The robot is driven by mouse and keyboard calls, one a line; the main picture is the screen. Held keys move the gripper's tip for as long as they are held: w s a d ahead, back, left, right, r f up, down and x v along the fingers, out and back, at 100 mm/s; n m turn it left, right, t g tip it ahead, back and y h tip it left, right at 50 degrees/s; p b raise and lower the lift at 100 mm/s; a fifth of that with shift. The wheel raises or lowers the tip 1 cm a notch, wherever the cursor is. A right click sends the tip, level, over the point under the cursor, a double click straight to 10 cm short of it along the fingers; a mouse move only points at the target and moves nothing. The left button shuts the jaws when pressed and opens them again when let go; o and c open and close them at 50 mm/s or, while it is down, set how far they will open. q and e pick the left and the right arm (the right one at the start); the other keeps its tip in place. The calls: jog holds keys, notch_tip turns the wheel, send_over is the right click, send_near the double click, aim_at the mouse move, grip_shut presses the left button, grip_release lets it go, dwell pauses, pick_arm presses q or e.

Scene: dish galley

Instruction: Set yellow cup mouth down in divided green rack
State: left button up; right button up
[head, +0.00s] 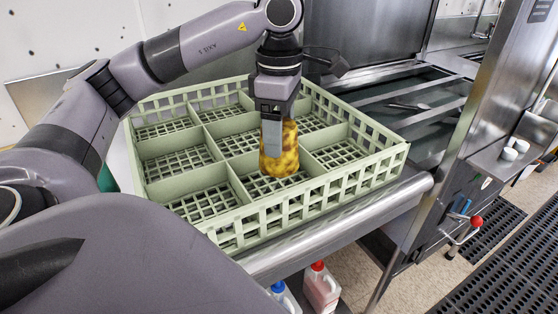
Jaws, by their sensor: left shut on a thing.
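The yellow cup (286,160), mottled with brown, is upright along its axis near the middle of the head view. My left gripper (273,136) comes down from above and is shut on it, with one finger across its near left side. I cannot tell for certain which end is the mouth. The divided green rack (272,220) is pale green with a lattice floor and square compartments. The cup hangs at the front middle compartment, and its lower end shows against that floor. I cannot tell whether it touches. My right gripper is not in view.
The other rack compartments look empty. The rack stands on a steel counter (340,222) beside a steel machine opening (400,105) at right. Bottles with a red cap (320,288) and a blue cap (284,296) stand below the front edge.

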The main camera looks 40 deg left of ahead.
aim_at(287, 164)
pick_arm(q)
jog(key=shift+f, duration=3.25)
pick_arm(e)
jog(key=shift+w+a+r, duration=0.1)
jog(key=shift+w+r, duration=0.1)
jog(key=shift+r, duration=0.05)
pick_arm(q)
jog(key=shift+f+b, duration=0.2)
jog(key=shift+b, duration=0.1)
jog(key=o, duration=1)
jog(key=shift+r, duration=0.1)
jog(key=shift+o, duration=0.2)
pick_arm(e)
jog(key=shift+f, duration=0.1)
pick_arm(q)
jog(key=shift+r, duration=0.15)
